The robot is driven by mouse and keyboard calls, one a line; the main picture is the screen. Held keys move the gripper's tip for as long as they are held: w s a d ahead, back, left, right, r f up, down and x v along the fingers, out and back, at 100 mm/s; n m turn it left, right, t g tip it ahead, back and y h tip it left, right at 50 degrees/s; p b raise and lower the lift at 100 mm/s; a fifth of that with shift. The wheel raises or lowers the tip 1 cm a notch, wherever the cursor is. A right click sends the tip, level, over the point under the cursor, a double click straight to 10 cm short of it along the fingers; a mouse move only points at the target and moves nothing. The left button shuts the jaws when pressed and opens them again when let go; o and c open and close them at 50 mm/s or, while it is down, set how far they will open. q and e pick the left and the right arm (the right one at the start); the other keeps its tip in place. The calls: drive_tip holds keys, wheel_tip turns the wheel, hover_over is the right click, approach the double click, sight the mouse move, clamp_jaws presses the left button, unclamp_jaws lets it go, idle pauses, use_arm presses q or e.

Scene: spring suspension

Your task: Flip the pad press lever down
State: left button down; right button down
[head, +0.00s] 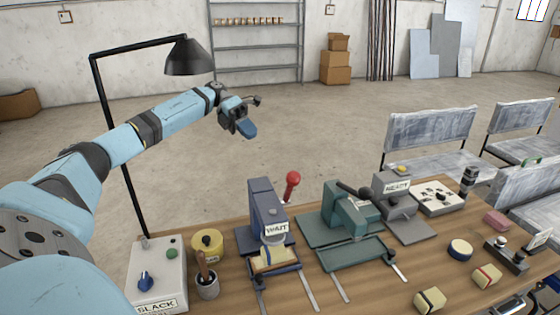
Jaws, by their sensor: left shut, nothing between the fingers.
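A blue press (262,199) with a "WAIT" sign stands on the wooden bench. Its lever, with a red ball (293,178), points up at its right side. A yellow and cream block (275,258) sits in the tray under its head. A green press (345,213) with a dark handle (362,191) stands to its right. No label shows which one is the pad press. My left gripper (248,130) is shut and empty, high in the air beyond the bench and up-left of the red ball in the picture. My right gripper is not in view.
A black lamp (188,56) stands behind my left arm. A "SLACK" box (158,275), a yellow tin (207,244) and a tool cup (207,286) stand left of the blue press. A grey "READY" device (400,208) and several loose blocks are to the right.

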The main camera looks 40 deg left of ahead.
use_arm(q)
drive_tip(key=p, duration=0.3)
hover_over(288, 190)
drive_tip(key=a, duration=0.2)
wheel_tip(288, 190, down, 6)
drive_tip(key=shift+s+d+f, duration=0.15)
drive_tip(key=shift+d+f, duration=0.05)
drive_tip(key=shift+f, duration=0.05)
